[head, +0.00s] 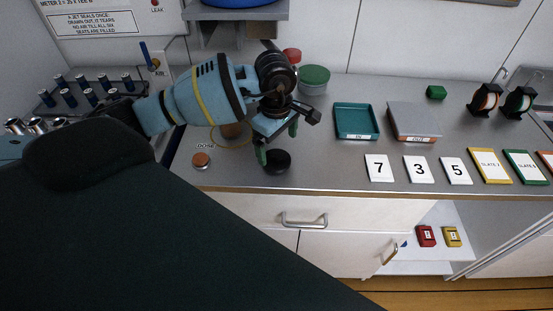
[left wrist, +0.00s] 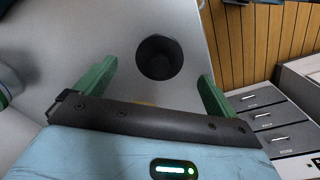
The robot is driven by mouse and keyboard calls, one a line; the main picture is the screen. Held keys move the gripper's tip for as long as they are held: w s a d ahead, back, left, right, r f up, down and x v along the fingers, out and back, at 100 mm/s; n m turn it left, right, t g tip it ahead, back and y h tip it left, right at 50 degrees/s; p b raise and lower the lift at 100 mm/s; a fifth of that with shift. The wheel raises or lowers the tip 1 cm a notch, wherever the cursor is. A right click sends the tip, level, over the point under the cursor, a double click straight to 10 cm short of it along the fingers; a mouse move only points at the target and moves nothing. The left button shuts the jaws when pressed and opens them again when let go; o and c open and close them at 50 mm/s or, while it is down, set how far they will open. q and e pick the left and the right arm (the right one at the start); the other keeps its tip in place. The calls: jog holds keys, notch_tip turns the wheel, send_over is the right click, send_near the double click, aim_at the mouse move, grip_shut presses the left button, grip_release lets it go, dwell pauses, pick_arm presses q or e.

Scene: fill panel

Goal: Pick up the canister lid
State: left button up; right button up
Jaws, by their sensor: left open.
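A small black round piece (head: 277,161), which looks like the canister lid, sits on the grey counter near its front edge. In the left wrist view the same black round piece (left wrist: 159,57) lies between and just beyond the fingertips, apart from both. My left gripper (head: 278,142) is open and empty, pointing down, with its green fingers above and just behind the black piece in the head view. Both green fingers also show in the left wrist view (left wrist: 158,72). A green-topped round canister (head: 314,76) stands at the back of the counter. My right gripper is not in view.
A round orange-brown button (head: 201,160) marked DOSE is left of the black piece. Several metal-and-blue cylinders (head: 75,86) stand at the left. A lower cabinet door is open.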

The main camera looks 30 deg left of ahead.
aim_at(277, 154)
pick_arm(q)
jog(key=shift+w+a+f, duration=0.1)
jog(key=shift+f, duration=2.7)
jog(key=c, duration=1)
